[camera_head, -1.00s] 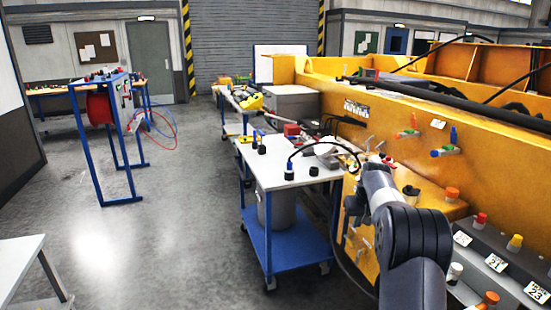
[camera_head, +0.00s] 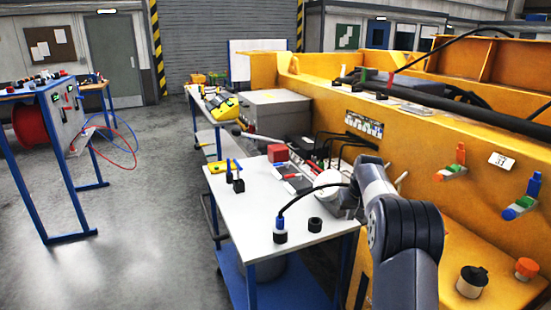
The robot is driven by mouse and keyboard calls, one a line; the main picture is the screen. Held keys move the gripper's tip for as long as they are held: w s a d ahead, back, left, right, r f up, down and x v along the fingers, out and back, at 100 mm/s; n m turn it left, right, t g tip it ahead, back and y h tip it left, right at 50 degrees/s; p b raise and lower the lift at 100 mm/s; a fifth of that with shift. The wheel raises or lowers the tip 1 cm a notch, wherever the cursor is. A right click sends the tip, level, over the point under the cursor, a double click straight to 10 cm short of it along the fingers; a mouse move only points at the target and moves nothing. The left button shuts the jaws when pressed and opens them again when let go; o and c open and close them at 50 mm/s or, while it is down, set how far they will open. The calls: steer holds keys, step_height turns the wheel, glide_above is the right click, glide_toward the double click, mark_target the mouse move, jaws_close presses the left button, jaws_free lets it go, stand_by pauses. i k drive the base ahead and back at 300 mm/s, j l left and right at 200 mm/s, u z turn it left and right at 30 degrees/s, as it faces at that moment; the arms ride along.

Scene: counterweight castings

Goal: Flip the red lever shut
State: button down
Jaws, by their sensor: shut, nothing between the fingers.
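A lever with an orange-red upright handle (camera_head: 460,153) and a green and grey body stands on the yellow casting's side (camera_head: 425,180), at the right. It is the nearest match I see to the red lever. Its handle points up. A similar lever with a blue handle (camera_head: 534,185) sits to its right and lower, its handle also up. My arm rises at the lower middle right, left of both levers and apart from them in the picture. My gripper is not visible; the arm's own links seem to hide it.
A cart with a white top (camera_head: 262,213) stands left of my arm, bearing a red block (camera_head: 278,152), black fittings and a cable. An orange-capped fitting (camera_head: 526,268) and a black-capped one (camera_head: 471,281) stand on the casting's lower ledge. Open floor (camera_head: 150,200) lies at the left.

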mark_target(293, 175)
steer(key=i+l+u, duration=0.2)
steer(key=i, duration=0.3)
steer(key=i+l+u, duration=0.2)
steer(key=i+l, duration=0.15)
steer(key=i, duration=0.2)
steer(key=i+l+u, duration=0.2)
steer(key=i+l, duration=0.15)
steer(key=i, duration=0.1)
